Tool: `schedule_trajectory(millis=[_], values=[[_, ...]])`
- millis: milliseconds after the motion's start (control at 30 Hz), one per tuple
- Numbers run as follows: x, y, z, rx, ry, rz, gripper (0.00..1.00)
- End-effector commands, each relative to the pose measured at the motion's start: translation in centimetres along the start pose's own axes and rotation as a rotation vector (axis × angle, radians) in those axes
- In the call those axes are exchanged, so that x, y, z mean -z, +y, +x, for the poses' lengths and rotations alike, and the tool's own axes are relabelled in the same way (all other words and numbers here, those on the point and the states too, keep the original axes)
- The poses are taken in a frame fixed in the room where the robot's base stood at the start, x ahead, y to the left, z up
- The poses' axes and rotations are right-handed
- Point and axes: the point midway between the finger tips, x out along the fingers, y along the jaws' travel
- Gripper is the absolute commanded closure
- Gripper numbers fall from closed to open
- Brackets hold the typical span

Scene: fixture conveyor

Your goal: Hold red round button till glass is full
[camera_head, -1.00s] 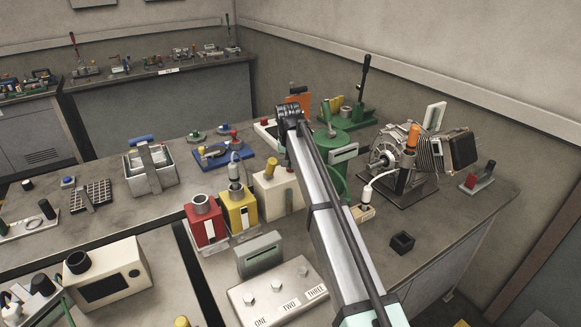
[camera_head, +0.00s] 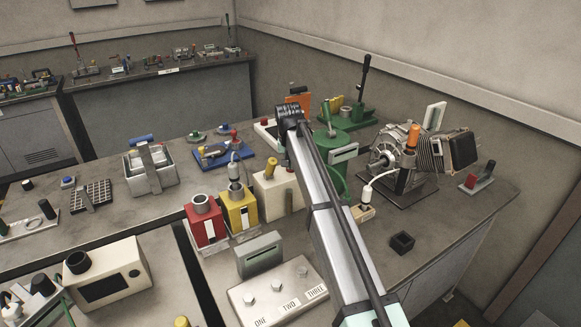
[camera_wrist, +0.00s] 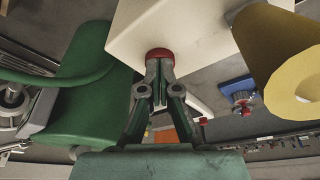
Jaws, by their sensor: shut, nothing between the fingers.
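In the wrist view, the red round button (camera_wrist: 160,53) sticks out of a white box (camera_wrist: 190,28). My gripper (camera_wrist: 160,68) is shut, its fingertips together and right at the button's face. They appear to touch it; how far it is pressed I cannot tell. A white box with a yellow knob (camera_head: 271,168) stands left of my arm there. I cannot make out a glass or its level in either view.
A yellow cylinder (camera_wrist: 275,50) is close to the right of the white box in the wrist view, and a green body (camera_wrist: 85,90) to the left. Red (camera_head: 205,224) and yellow (camera_head: 240,211) units and a motor (camera_head: 430,151) crowd the bench. Bare bench surrounds a small black box (camera_head: 402,243).

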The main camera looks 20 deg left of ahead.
Motion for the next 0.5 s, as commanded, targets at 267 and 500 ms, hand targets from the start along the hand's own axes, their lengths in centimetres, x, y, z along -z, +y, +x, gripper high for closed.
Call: schedule_trajectory(millis=[267, 500], values=[[-0.02, 0.00, 0.03, 0.000, -0.001, 0.000, 1.00], [0.30, 0.00, -0.92, 0.000, 0.000, 0.000, 1.00]])
